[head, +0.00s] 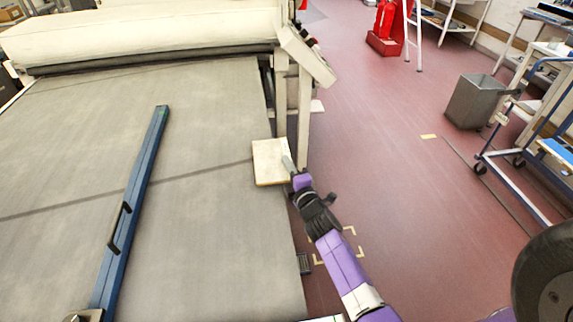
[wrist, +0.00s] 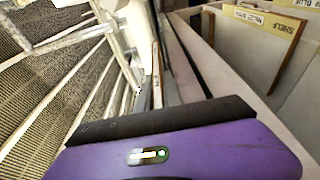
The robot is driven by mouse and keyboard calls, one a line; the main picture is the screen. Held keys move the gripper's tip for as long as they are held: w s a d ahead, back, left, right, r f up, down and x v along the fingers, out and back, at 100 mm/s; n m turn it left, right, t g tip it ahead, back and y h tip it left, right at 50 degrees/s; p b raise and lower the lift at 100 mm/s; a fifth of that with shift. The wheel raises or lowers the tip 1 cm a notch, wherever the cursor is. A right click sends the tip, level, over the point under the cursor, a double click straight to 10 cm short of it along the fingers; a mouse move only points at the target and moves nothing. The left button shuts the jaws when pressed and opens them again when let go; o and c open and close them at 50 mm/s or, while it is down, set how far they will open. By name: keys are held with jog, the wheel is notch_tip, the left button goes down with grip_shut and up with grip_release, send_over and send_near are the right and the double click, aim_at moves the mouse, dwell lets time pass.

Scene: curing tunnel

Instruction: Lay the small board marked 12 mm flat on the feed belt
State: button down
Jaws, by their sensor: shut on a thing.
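A small pale board (head: 270,163) shows its broad face in the head view, over the right edge of the grey feed belt (head: 215,120). My gripper (head: 289,164) is shut on the board's right side and reaches in from the lower right. I cannot tell whether the board touches the belt or hangs just above it. No 12 mm mark is readable on it. In the wrist view a thin upright edge, probably the held board (wrist: 157,75), shows beyond my purple gripper body; the fingertips are hidden there.
A blue bar (head: 133,205) with a handle lies across the belt. The cream tunnel housing (head: 140,35) stands at the belt's far end, its post beside the board. In the wrist view, boards including one labelled SHELF (wrist: 262,50) stand in slots at right. Red floor lies right of the belt.

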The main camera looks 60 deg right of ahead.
jog(key=shift+f+b, duration=0.65)
jog(key=shift+b, duration=0.05)
jog(key=c, duration=1.4)
grip_release()
jog(key=shift+r, duration=0.1)
jog(key=v, duration=0.8)
jog(key=o, duration=0.6)
jog(key=shift+c, duration=0.2)
jog(key=shift+d+f+b, duration=0.1)
jog(key=shift+f+b, duration=0.3)
jog(key=shift+b, duration=0.1)
jog(key=b+v, duration=0.2)
jog(key=v, duration=0.9)
